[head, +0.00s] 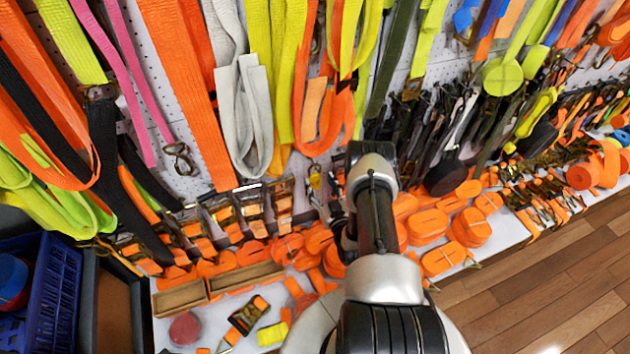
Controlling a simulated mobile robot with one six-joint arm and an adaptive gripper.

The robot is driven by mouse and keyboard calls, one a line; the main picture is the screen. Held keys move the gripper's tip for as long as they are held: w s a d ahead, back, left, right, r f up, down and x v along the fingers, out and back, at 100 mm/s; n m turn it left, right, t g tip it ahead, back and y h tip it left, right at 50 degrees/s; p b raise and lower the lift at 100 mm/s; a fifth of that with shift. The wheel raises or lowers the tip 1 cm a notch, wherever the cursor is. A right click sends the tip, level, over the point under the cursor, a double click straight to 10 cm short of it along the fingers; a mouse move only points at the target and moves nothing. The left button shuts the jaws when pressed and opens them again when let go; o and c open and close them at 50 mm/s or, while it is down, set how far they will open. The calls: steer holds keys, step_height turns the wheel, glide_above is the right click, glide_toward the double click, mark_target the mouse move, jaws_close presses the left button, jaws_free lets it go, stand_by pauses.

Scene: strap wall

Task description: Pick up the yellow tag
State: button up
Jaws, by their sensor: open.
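A small yellow piece (272,334) lies on the white shelf at the lower left of the head view, and it looks like the yellow tag. It lies flat beside an orange and black strap buckle (247,315). My arm rises through the middle of the view, to the right of the yellow piece. Dark parts of my arm show just left of its upright link, but I cannot make out gripper fingers there. My gripper is hidden behind the arm. Nothing covers the yellow piece.
Orange coiled straps (470,228) crowd the shelf behind and right of my arm. Long straps (180,80) hang from the pegboard above. A round reddish disc (185,328), a cardboard divider (181,298) and a blue crate (52,295) are at left. Wooden floor (560,290) is clear at right.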

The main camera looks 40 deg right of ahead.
mark_target(315, 178)
steer(key=b+x, duration=0.1)
steer(key=x, duration=0.3)
steer(key=shift+w+a+f+b, duration=0.15)
steer(key=shift+w+f+b, duration=0.1)
steer(key=shift+b, duration=0.1)
steer(key=shift+r, duration=0.1)
steer(key=shift+c, duration=0.2)
steer(key=c, duration=1.1)
